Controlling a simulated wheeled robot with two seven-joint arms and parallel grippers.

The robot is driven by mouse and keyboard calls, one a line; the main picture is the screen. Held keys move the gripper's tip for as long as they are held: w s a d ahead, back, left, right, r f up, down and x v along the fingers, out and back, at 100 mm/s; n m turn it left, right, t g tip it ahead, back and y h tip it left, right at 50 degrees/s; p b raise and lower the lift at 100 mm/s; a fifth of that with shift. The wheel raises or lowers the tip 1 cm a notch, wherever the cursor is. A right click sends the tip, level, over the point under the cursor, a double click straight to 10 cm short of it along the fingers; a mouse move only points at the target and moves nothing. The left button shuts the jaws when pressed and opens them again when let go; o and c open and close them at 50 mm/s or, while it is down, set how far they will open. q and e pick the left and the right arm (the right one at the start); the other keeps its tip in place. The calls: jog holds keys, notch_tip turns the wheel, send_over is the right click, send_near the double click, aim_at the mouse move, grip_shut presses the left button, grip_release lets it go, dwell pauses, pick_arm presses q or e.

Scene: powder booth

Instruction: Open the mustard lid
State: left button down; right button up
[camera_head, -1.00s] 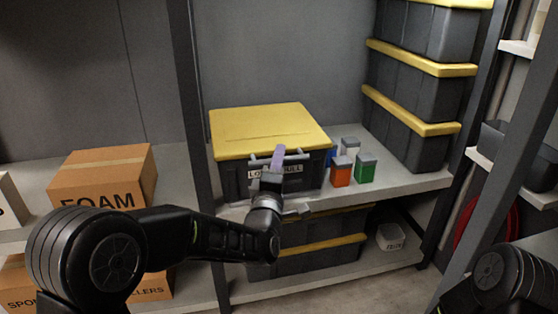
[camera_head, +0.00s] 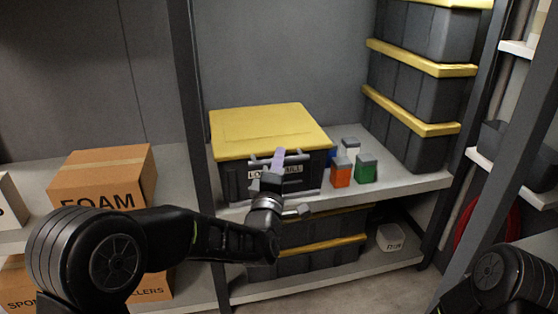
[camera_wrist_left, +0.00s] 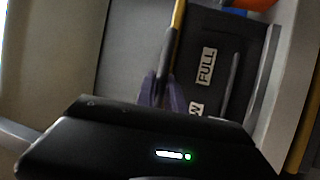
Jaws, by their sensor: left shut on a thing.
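The mustard lid (camera_head: 265,127) lies flat and closed on a dark grey bin (camera_head: 238,182) on the middle shelf. A grey bar handle (camera_head: 298,157) runs along the lid's front edge, above a partly hidden label. My left gripper (camera_head: 278,158) is at the middle of this front edge, its purple fingers shut on the handle. In the left wrist view, the fingers (camera_wrist_left: 163,92) straddle the dark bar (camera_wrist_left: 168,50), next to the bin front with its "FULL" label. My right gripper is out of view.
Orange (camera_head: 341,173), green (camera_head: 365,170), white and blue containers stand right of the bin. Stacked bins with yellow lids (camera_head: 425,58) rise at the right. A FOAM box (camera_head: 103,178) is left of the shelf post (camera_head: 185,90). The wall behind the lid is bare.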

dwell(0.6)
